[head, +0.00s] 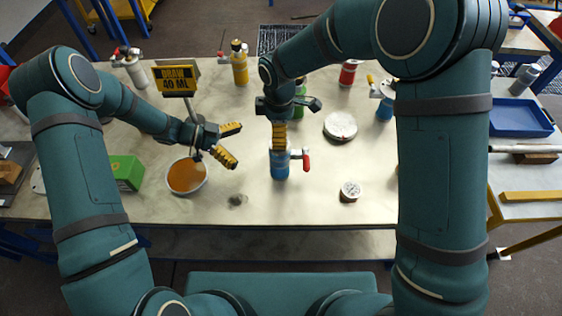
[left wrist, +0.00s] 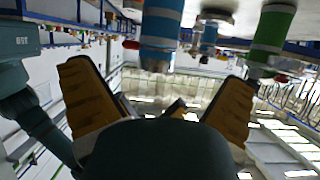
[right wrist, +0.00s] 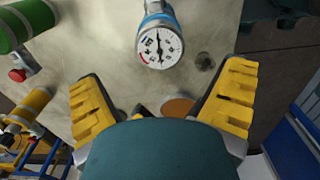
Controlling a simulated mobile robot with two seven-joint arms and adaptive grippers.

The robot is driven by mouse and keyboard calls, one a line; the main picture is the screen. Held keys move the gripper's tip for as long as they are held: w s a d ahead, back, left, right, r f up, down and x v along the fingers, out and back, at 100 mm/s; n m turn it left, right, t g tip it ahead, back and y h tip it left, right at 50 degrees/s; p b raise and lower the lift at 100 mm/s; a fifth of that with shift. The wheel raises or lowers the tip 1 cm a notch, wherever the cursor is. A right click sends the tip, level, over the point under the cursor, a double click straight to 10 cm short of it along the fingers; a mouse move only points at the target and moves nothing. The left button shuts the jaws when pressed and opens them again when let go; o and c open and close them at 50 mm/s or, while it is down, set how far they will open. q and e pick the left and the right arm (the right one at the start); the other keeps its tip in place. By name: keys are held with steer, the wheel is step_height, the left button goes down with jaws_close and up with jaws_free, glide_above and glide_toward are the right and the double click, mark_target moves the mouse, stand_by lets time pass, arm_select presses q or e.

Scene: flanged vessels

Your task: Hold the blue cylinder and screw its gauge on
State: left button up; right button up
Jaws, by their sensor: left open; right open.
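The blue cylinder (head: 280,167) stands upright near the table's middle, a red-handled valve at its right. In the right wrist view a gauge (right wrist: 160,46) with a white dial shows face-on over a blue body; I cannot tell how tightly it is seated. My right gripper (head: 279,136) is above the cylinder, open, its fingers hiding the cylinder's top in the head view. My left gripper (head: 238,146) is open to the cylinder's left, apart from it. In the left wrist view the cylinder (left wrist: 160,22) appears upside down beyond the open fingers.
A loose gauge (head: 349,190) lies right of the cylinder. A bowl of orange liquid (head: 187,176) and a green box (head: 127,173) are at left. A white disc (head: 340,125), a green cylinder (head: 300,88) and another blue cylinder (head: 385,108) stand behind.

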mark_target(281, 156)
arm_select(q)
steer(key=x, duration=1.3)
steer(key=shift+d, duration=0.1)
jaws_close()
arm_select(e)
steer(key=shift+f, duration=0.1)
stand_by(0.3)
steer(key=shift+f, duration=3.9)
